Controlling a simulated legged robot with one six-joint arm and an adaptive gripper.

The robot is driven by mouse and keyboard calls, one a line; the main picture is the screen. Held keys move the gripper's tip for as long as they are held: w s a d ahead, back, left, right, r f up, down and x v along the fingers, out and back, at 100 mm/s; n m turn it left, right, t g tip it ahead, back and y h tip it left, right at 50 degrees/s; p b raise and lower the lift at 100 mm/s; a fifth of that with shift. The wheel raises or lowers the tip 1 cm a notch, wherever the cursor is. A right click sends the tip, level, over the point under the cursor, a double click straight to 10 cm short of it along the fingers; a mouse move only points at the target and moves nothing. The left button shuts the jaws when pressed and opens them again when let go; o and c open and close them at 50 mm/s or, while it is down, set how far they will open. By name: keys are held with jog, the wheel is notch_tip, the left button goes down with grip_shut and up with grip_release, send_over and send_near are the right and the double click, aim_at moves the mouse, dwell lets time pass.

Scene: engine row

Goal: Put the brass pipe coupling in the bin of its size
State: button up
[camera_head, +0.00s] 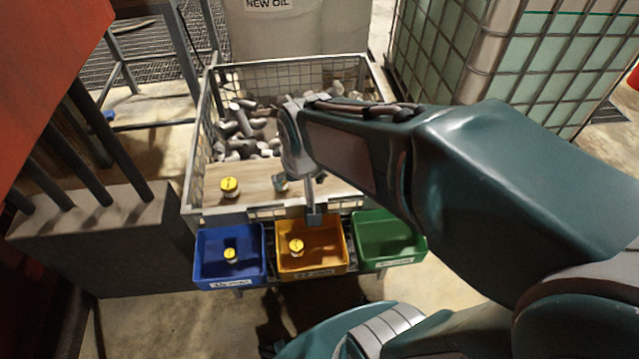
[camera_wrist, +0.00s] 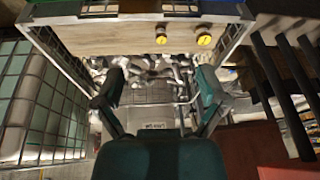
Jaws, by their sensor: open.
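A round yellow-topped piece (camera_head: 229,187) stands on the wooden board at the left; it also shows in the wrist view (camera_wrist: 204,38). A second yellow-topped piece (camera_wrist: 162,36) stands beside it in the wrist view; my gripper mostly hides that spot in the head view. I cannot tell which is the brass coupling. Similar pieces lie in the blue bin (camera_head: 205,266) and the orange bin (camera_head: 330,252). The green bin (camera_head: 388,238) looks empty. The bin labels are too small to read. My gripper (camera_wrist: 158,90) is open and empty, its fingers apart above the mesh crate.
The mesh crate (camera_head: 190,160) has wire walls and holds a heap of grey metal parts (camera_head: 240,125) behind the board (camera_head: 255,200). A caged tank (camera_head: 480,65) stands at the right. A grey block with dark bars (camera_head: 95,235) stands at the left.

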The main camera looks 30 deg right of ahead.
jog(key=s+r+n+t, duration=0.2)
jog(key=s+r, duration=0.6)
jog(key=s, duration=0.1)
